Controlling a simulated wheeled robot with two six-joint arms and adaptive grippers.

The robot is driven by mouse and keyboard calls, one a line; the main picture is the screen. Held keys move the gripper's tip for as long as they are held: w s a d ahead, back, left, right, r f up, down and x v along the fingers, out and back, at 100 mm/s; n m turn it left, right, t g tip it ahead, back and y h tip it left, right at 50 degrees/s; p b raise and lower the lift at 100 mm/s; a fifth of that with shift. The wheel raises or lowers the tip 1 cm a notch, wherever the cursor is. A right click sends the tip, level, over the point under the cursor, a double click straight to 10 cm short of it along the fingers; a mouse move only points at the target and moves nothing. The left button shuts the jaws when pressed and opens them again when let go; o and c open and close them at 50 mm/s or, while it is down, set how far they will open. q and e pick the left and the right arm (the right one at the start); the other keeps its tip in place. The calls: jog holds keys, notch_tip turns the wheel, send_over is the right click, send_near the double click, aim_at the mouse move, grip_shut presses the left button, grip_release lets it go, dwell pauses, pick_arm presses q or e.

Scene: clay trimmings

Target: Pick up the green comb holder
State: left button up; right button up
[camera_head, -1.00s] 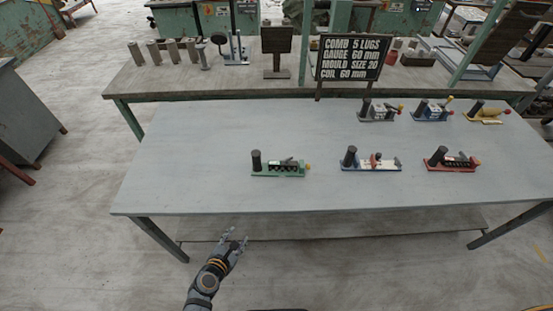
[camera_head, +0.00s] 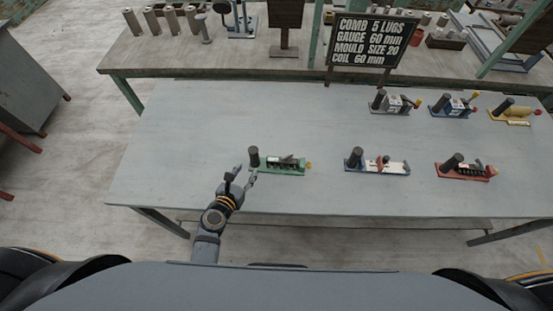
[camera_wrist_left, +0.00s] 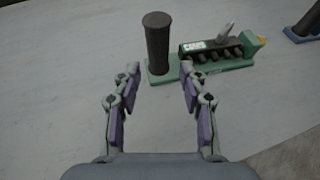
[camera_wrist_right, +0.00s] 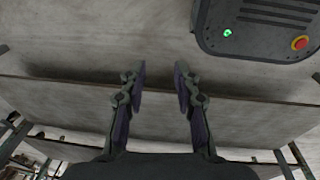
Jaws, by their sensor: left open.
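The green comb holder (camera_head: 284,171) lies near the front edge of the grey table, with a dark upright post (camera_head: 254,156) at its left end and a dark comb block along its base. In the left wrist view the green comb holder (camera_wrist_left: 216,67) lies just beyond the fingertips, its dark post (camera_wrist_left: 157,44) standing between and ahead of them. My left gripper (camera_head: 243,178) is open and empty, just in front of the post. My right gripper (camera_wrist_right: 160,72) shows only in its own wrist view, open with nothing between its fingers.
On the grey table (camera_head: 190,130), a blue-based holder (camera_head: 385,169) and a red-based holder (camera_head: 470,176) lie to the right. Several more holders lie behind them. A black sign (camera_head: 366,42) stands at the back. The table's left part is clear.

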aim_at(252, 161)
pick_arm(q)
jog(key=x, duration=0.3)
jog(key=shift+f+b, duration=0.1)
jog(key=shift+b, duration=0.2)
jog(key=shift+x, duration=0.9)
jog(key=b+x, duration=0.1)
jog(key=x, duration=0.1)
jog(key=b+x, duration=0.1)
jog(key=shift+w+a+f, duration=0.1)
jog(key=shift+w+f, duration=0.1)
jog(key=shift+w, duration=0.15)
jog(key=shift+w+f, duration=0.15)
jog(key=shift+w, duration=0.3)
jog(key=shift+s, duration=0.2)
jog(key=c, duration=0.9)
grip_shut()
pick_arm(e)
jog(key=f, duration=0.3)
jog(key=shift+a, duration=0.3)
